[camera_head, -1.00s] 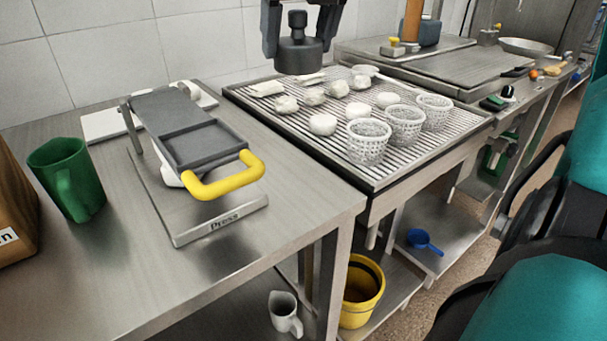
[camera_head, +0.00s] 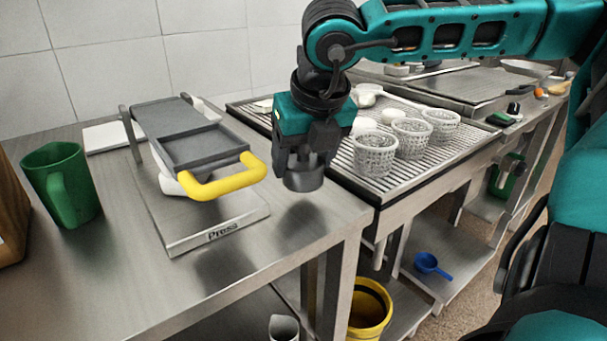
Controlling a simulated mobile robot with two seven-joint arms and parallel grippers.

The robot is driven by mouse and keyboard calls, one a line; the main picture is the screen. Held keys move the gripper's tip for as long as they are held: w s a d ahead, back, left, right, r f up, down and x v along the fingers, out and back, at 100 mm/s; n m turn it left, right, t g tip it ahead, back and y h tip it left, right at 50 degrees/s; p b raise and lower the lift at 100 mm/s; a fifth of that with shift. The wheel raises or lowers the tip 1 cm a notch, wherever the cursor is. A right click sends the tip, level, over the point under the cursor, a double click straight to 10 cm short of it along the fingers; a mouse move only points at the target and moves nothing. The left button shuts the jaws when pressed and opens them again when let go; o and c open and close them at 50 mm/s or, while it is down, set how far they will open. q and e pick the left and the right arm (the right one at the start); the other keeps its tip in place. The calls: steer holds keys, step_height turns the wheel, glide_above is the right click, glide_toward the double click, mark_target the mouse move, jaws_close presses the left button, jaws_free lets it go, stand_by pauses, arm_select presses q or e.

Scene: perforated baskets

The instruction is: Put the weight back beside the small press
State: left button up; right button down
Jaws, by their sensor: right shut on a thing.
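The small press (camera_head: 208,233) stands on the steel table at the left, with a grey hinged top plate and a yellow handle (camera_head: 222,180). My right gripper (camera_head: 305,163) is shut on a dark grey cylindrical weight (camera_head: 304,180). It holds the weight upright above the table, to the right of the press handle. A shadow lies on the table below, and the weight appears clear of the surface. The gripper's fingers hide the top of the weight. My left gripper is not in view.
A green mug (camera_head: 66,186) stands left of the press. Several perforated white baskets (camera_head: 374,154) and white lumps stand on the slatted drain rack (camera_head: 402,178) to the right. The steel tabletop (camera_head: 290,232) in front of the weight is clear. A yellow bucket (camera_head: 369,311) is below.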

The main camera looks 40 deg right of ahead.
step_height(320, 180, down, 2)
steer(key=shift+w+f, duration=0.1)
steer(key=shift+f, duration=0.1)
steer(key=shift+f+b, duration=0.2)
steer(key=shift+b, duration=0.2)
steer(key=shift+c, duration=0.8)
jaws_free()
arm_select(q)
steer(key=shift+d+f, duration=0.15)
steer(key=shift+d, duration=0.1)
arm_select(e)
steer(key=shift+r+p, duration=0.25)
steer(key=shift+p, duration=0.1)
arm_select(q)
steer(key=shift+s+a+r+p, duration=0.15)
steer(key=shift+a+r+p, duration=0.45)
steer(key=shift+p, duration=0.7)
arm_select(e)
steer(key=v, duration=1.2)
